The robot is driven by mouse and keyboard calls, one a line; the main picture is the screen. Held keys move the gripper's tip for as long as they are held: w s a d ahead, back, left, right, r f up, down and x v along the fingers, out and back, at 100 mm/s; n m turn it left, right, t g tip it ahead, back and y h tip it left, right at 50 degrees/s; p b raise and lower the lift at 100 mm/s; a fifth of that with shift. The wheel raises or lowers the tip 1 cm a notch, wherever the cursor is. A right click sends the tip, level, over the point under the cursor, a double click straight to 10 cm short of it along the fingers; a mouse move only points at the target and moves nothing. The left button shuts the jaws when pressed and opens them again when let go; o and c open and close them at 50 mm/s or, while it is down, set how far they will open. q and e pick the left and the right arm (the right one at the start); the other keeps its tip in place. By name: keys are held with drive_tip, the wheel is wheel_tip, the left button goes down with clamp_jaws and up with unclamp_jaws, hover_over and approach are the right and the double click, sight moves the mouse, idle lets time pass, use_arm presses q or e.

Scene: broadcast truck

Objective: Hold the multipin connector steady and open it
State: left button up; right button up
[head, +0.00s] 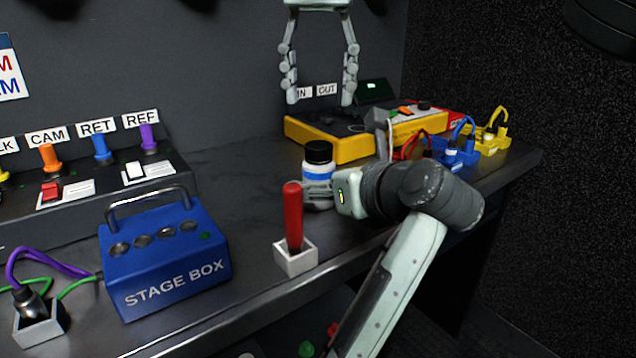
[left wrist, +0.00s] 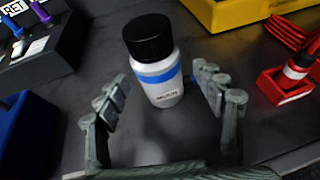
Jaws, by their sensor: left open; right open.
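The multipin connector appears to be the white upright cylinder (head: 318,165) with a blue band and a black cap (head: 318,151), standing on the bench. Its cap is on. The cylinder also shows in the left wrist view (left wrist: 166,92), with a small blurred label. My left gripper (head: 318,191) is open at the cylinder's lower body. In the left wrist view its fingers (left wrist: 160,88) are on either side of it, with gaps visible on both sides. My right gripper (head: 319,98) is open and empty, pointing down above and behind the cylinder.
A red stick in a white holder (head: 297,260) stands at the bench's front edge. A blue stage box (head: 170,275) is at left, before the CAM/RET/REF panel. A yellow unit (head: 345,150) and blue and yellow holders are behind, right.

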use_arm(q)
drive_tip(key=shift+x, duration=1.25)
clamp_jaws()
